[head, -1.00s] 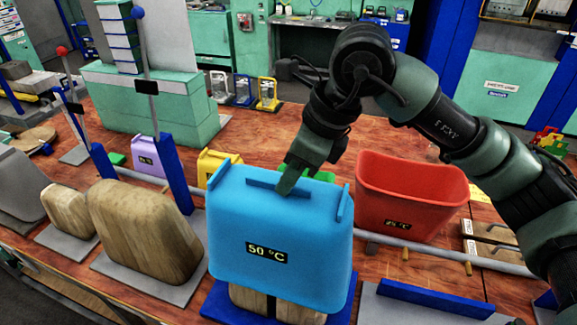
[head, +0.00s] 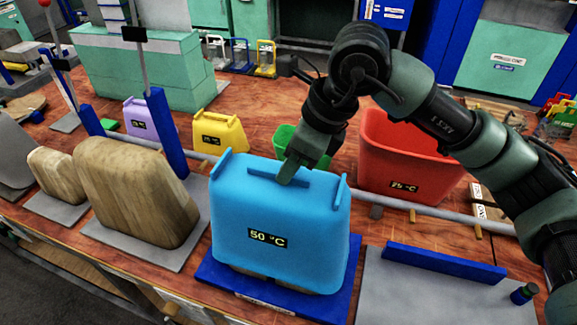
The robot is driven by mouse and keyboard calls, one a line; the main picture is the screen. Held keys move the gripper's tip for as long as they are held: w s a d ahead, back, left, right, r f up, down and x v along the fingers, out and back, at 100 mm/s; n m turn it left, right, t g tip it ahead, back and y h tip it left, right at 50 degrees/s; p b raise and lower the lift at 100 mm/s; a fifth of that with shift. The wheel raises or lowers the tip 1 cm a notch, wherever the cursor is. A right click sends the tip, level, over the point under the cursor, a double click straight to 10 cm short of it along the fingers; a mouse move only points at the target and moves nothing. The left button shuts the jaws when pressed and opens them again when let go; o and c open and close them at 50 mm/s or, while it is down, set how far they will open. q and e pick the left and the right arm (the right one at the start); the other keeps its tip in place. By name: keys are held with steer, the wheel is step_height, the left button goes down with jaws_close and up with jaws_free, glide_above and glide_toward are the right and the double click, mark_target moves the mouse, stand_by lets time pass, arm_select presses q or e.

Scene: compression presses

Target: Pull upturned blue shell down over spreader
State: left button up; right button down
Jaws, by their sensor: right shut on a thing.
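The upturned blue shell (head: 300,225), labelled 50 °C, sits bottom-up over the spreader (head: 250,271) on a blue base plate (head: 348,278). Only a thin strip of the wooden spreader shows below the shell's rim; the rest is hidden inside. My right gripper (head: 288,178) points down and is shut on the raised blue ridge on top of the shell. My left gripper is not in the view.
A red shell (head: 405,165) stands upright behind to the right, with green, yellow (head: 220,132) and purple (head: 150,125) ones to the left. Wooden blocks (head: 135,190) on grey plates stand left. A grey rail (head: 450,217) runs behind the blue shell. A grey plate (head: 420,300) lies at front right.

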steer(key=shift+f+b, duration=0.6)
stand_by(0.7)
steer(key=c, duration=1.5)
jaws_free()
steer(key=b+v, duration=0.2)
steer(key=v, duration=0.6)
steer(key=shift+f, duration=0.1)
